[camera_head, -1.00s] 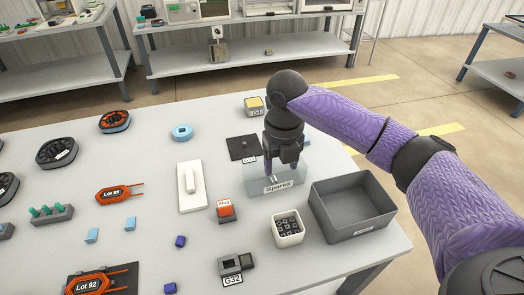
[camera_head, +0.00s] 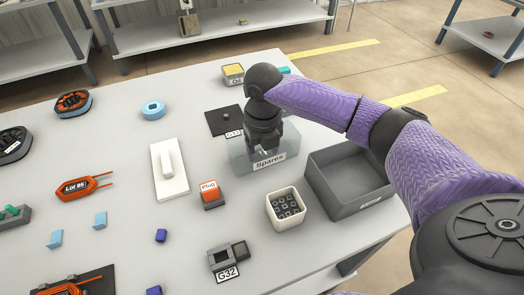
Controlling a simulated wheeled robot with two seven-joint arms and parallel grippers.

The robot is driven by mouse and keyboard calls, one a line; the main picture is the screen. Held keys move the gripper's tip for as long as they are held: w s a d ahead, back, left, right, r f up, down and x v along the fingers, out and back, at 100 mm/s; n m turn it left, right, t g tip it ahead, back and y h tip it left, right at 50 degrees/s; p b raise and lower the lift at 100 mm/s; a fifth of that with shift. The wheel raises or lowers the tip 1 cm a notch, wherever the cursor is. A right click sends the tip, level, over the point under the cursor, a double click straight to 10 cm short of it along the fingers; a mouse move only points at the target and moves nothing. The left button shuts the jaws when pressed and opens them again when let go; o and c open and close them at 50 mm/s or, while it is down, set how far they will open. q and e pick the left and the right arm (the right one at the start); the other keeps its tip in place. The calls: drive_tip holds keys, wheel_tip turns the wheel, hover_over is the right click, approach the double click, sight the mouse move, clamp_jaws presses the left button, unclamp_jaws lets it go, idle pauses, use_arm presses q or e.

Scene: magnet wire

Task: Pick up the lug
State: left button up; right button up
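My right gripper (camera_head: 264,150) points down into the clear box labelled Spares (camera_head: 290,152). Its two fingers look spread apart, with their tips low inside the box. I cannot make out a lug for certain; the fingers and the box wall hide most of what lies inside. My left gripper is not in view.
A grey open bin (camera_head: 338,202) stands to the right of the box, and a white cup of dark parts (camera_head: 270,207) in front. A dark mat (camera_head: 214,122) lies behind.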

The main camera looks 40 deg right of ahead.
clamp_jaws()
